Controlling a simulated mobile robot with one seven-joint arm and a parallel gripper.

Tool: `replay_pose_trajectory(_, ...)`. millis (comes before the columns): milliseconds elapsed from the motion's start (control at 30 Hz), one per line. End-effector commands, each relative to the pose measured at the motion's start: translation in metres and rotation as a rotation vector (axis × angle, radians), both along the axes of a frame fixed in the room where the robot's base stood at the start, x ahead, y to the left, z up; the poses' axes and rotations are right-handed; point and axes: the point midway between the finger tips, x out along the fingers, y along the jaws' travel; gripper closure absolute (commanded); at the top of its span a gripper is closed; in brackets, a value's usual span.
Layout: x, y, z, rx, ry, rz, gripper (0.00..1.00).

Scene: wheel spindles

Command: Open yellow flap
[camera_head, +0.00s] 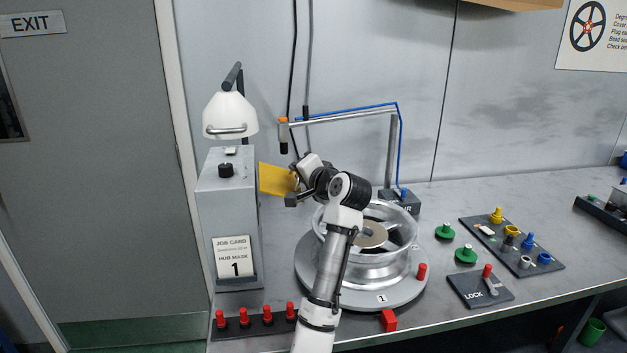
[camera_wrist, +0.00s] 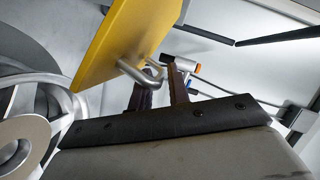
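The yellow flap (camera_head: 275,180) stands out from the right side of the grey box (camera_head: 228,205) in the head view, so it is at least partly swung out. In the wrist view the yellow flap (camera_wrist: 125,40) fills the upper middle, with a bent metal handle (camera_wrist: 136,74) at its lower edge. My gripper (camera_head: 299,181) is beside the flap's right edge. In the wrist view my gripper (camera_wrist: 162,82) has its two dark fingers apart, with a gap between them. The left finger is at the handle and seems to overlap its loop; firm contact is unclear.
A silver wheel (camera_head: 375,240) on a round base is under and behind my arm. A metal post with a blue hose (camera_head: 345,112) stands behind. A white lamp (camera_head: 230,115) is above the box. Red pegs (camera_head: 245,317) line the front edge. Green knobs (camera_head: 465,254) are right of the wheel.

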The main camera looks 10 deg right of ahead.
Motion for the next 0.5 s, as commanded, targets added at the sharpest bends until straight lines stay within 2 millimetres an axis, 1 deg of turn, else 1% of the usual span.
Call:
replay_pose_trajectory(67, -0.015, -0.006, -0.001, -0.001, -0.003, -0.003, 0.82)
replay_pose_trajectory(300, -0.067, -0.026, 0.010, -0.002, -0.005, -0.004, 0.82)
replay_pose_trajectory(400, -0.085, -0.032, 0.015, -0.002, -0.003, -0.003, 0.82)
replay_pose_trajectory(500, -0.098, -0.037, 0.019, -0.001, -0.003, -0.003, 0.82)
